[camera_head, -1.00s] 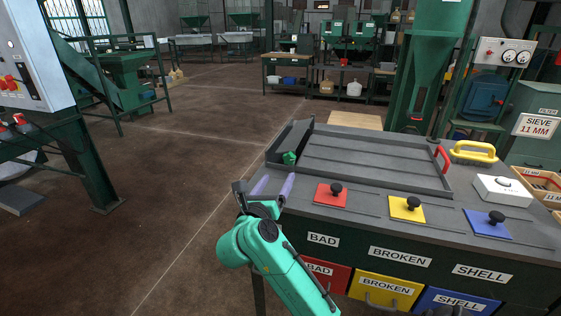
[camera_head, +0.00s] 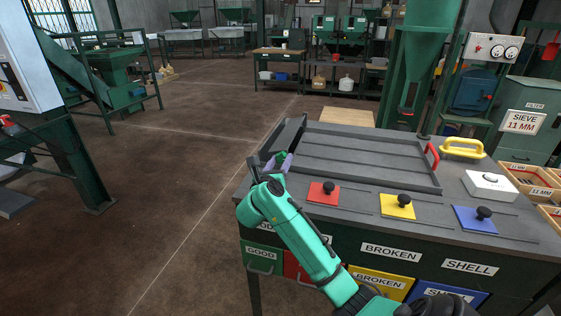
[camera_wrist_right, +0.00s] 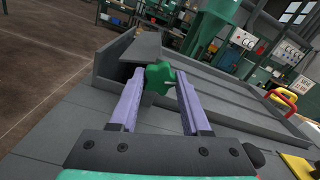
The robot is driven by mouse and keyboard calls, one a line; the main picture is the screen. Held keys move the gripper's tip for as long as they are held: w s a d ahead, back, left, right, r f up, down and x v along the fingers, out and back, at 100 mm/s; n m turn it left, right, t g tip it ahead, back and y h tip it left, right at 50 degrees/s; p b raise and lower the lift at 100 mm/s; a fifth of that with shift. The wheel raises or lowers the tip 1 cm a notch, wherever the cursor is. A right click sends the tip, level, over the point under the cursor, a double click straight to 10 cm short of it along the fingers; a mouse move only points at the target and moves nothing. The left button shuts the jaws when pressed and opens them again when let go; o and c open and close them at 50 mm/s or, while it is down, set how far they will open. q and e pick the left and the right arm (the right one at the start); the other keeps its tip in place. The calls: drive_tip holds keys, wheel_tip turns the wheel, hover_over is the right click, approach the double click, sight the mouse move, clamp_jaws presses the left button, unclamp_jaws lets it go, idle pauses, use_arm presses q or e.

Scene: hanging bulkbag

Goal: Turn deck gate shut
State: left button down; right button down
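The green star-shaped knob (camera_head: 281,155) of the deck gate stands at the near left corner of the grey sorting deck (camera_head: 370,181). In the right wrist view the knob (camera_wrist_right: 159,77) sits between my two purple fingertips. A grey flap (camera_wrist_right: 142,47), which looks like the gate, stands behind the knob at the deck's left end; its exact angle is hard to tell. My right gripper (camera_head: 277,163) is at the knob with its fingers apart, one on each side. Slim gaps seem to remain, so I see no firm grip. My left gripper is out of view.
Red (camera_head: 323,193), yellow (camera_head: 397,206) and blue (camera_head: 482,219) plates with black knobs lie along the bench front. A yellow handle (camera_head: 462,148) and a white box (camera_head: 489,186) stand at the right. Open floor lies left of the bench.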

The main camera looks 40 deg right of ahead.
drive_tip(key=shift+r+n+p, duration=0.15)
drive_tip(key=shift+n+p, duration=0.15)
drive_tip(key=shift+p, duration=0.35)
drive_tip(key=n+p, duration=0.9)
drive_tip(key=p, duration=0.5)
drive_tip(key=shift+a+n, duration=0.1)
drive_tip(key=shift+n, duration=0.3)
drive_tip(key=shift+n+p, duration=1)
drive_tip(key=shift+n, duration=0.1)
drive_tip(key=shift+f+n+p, duration=0.2)
drive_tip(key=shift+n+p, duration=0.55)
drive_tip(key=shift+n, duration=0.35)
drive_tip(key=shift+c, duration=1.8)
unclamp_jaws()
